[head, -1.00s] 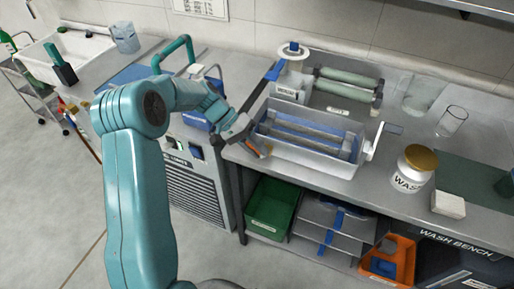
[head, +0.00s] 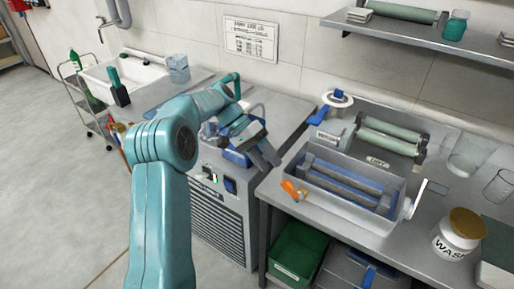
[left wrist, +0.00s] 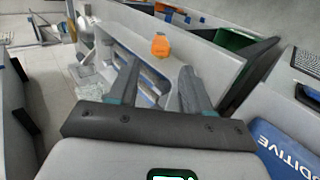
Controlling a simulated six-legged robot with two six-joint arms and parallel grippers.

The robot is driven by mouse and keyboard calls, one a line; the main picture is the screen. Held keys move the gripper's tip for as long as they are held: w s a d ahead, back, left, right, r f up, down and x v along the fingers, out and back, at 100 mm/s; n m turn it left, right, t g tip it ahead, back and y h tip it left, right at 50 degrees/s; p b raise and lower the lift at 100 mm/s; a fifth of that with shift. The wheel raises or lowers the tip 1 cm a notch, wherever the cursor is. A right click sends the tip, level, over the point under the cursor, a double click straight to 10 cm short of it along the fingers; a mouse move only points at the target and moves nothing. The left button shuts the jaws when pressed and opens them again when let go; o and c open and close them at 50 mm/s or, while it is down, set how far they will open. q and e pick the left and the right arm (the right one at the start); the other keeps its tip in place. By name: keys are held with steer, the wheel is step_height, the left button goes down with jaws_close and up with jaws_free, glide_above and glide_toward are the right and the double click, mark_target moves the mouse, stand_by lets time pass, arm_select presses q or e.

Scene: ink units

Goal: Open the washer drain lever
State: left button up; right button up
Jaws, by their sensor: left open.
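The washer (head: 345,215) is a grey open tub on the bench, with blue-edged rollers inside. Its orange drain lever (head: 293,189) sits at the tub's near left corner. In the left wrist view the orange lever (left wrist: 160,46) shows beyond the fingers, a little above the gap between them. My left gripper (head: 268,154) is open and empty, left of the lever and apart from it, above the front of the cooler unit. Its two spread fingers also show in the left wrist view (left wrist: 158,80). My right gripper is out of view.
The cooler unit (head: 215,205) with blue parts on top stands left of the bench. A white crank (head: 409,207) sticks out on the washer's right. A white jar (head: 457,235) stands farther right. A green bin (head: 296,252) is under the bench.

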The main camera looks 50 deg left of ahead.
arm_select(q)
steer(key=v, duration=0.5)
steer(key=shift+r, duration=0.1)
steer(key=shift+s, duration=0.1)
stand_by(0.4)
